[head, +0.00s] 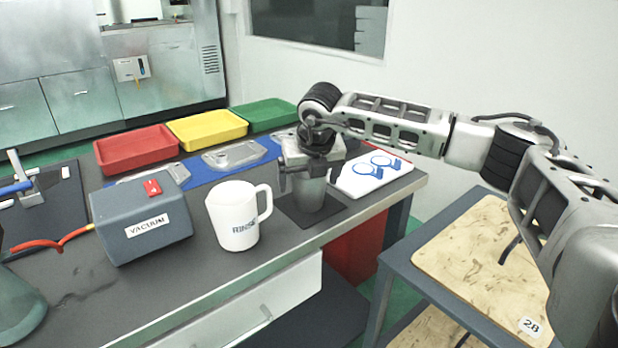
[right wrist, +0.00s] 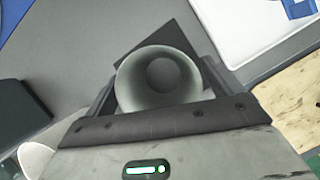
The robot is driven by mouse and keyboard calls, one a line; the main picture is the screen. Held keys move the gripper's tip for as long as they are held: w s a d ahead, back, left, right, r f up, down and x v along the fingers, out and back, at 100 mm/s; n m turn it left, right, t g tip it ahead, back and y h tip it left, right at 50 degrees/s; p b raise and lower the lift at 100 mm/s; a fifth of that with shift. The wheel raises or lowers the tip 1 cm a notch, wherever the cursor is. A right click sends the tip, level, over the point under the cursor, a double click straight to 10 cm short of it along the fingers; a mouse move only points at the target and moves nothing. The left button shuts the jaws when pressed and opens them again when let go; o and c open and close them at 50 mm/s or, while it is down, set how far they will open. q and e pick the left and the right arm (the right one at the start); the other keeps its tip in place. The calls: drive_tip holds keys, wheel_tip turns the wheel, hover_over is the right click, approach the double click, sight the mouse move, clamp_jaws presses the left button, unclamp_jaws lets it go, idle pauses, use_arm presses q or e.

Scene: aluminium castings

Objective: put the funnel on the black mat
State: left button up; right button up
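The funnel (head: 309,194) is a grey, round, tapered piece, upright at the front right of the table. In the right wrist view its wide mouth (right wrist: 130,88) faces the camera. My right gripper (head: 304,178) points down, with one finger on each side of the funnel, and appears closed against its wall. The black mat (head: 332,207) lies directly beneath; a dark corner of it also shows in the right wrist view (right wrist: 178,38). I cannot tell whether the funnel's base touches the mat. My left gripper is not in view.
A white jug (head: 232,217) and a grey vacuum box (head: 140,222) stand left of the mat. A white board with blue shapes (head: 372,172) lies to its right. Red (head: 135,150), yellow (head: 207,128) and green (head: 264,113) trays line the back. The table's front edge is close.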

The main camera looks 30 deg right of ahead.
drive_tip(key=shift+r, duration=0.25)
drive_tip(key=v, duration=1.1)
drive_tip(key=shift+s+r, duration=0.25)
drive_tip(key=shift+r, duration=0.1)
drive_tip(key=shift+a, duration=0.1)
